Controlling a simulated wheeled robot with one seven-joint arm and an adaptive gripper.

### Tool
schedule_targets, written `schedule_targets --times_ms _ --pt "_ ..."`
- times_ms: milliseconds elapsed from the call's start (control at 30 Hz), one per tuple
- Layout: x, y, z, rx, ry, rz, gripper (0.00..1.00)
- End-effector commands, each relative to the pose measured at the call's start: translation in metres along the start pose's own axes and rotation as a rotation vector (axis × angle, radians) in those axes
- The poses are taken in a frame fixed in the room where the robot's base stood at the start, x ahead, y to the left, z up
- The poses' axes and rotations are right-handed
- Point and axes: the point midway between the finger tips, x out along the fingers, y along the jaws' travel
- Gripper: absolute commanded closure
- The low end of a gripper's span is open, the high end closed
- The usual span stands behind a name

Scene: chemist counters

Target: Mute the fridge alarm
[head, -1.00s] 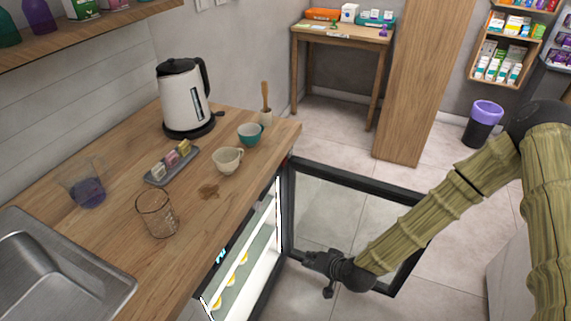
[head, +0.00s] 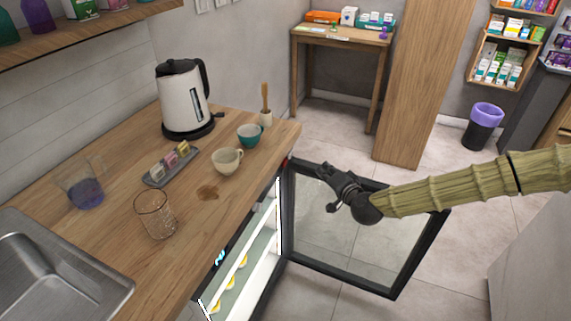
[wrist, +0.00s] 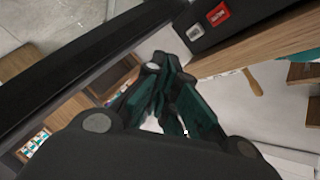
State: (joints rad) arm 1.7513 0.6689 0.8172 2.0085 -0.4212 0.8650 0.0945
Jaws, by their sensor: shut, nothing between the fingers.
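The fridge stands under the wooden counter, its glass door (head: 345,277) swung open and its lit shelves (head: 240,264) showing. In the head view a small red spot (head: 285,161) shows near the top hinge corner. In the wrist view a red button (wrist: 218,14) and a pale grey button (wrist: 196,31) sit on a black panel; their markings are too small to read. My gripper (head: 325,183) is shut and empty, in front of the upper door frame in the head view. Its fingers (wrist: 166,68) point toward the panel, apart from the buttons.
The counter (head: 110,240) carries a kettle (head: 184,100), cups (head: 227,161), a glass beaker (head: 155,214), a jug (head: 85,190) and a small tray (head: 172,166). A wooden panel (head: 425,80) and a bin (head: 484,125) stand behind. Floor is free beyond the door.

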Motion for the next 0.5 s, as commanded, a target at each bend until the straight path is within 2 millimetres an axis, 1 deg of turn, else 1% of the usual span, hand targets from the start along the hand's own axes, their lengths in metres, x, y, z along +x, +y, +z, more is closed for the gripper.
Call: schedule_targets --times_ms 267,500 --pt "0.004 -0.003 0.004 -0.001 -0.002 0.0 1.0" --pt "0.021 -0.016 0.016 -0.001 -0.002 0.0 1.0"
